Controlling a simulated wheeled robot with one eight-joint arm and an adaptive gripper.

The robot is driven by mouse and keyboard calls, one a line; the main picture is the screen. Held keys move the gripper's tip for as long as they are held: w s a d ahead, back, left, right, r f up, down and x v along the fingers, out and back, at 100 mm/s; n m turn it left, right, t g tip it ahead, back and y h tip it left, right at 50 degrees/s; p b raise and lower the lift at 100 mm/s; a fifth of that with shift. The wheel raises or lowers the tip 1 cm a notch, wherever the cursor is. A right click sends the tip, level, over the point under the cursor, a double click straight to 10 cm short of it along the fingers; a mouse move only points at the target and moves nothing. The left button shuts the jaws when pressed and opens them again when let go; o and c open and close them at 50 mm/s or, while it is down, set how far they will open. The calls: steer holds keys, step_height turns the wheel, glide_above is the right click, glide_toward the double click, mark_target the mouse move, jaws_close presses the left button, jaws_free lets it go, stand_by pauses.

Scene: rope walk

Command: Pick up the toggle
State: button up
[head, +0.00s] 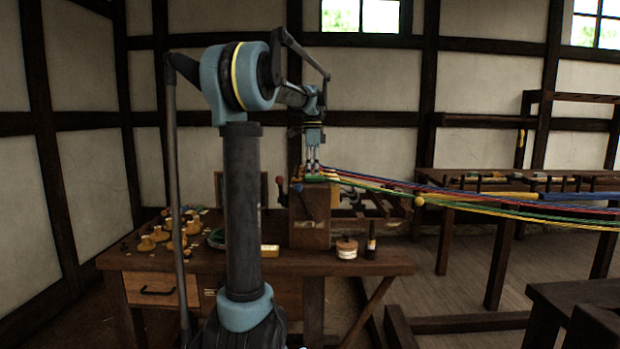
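My gripper (313,167) points straight down over the top of a dark wooden block (309,215) on the workbench. Its fingertips are at the near ends of the coloured strands (365,181), close to or touching small pieces there. They are too small to tell whether the fingers are open or shut, or whether anything is between them. I cannot make out for certain which piece is the toggle.
The workbench (375,263) carries a round lidded pot (346,249), a dark bottle (371,246) and a small yellowish block (269,251). A long rack (470,180) stands behind. Open floor (455,273) lies right of the bench.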

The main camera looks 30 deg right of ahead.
steer(key=shift+c, duration=0.2)
steer(key=c, duration=0.9)
steer(key=shift+c, duration=0.2)
steer(key=shift+r, duration=0.15)
step_height(320, 180, up, 10)
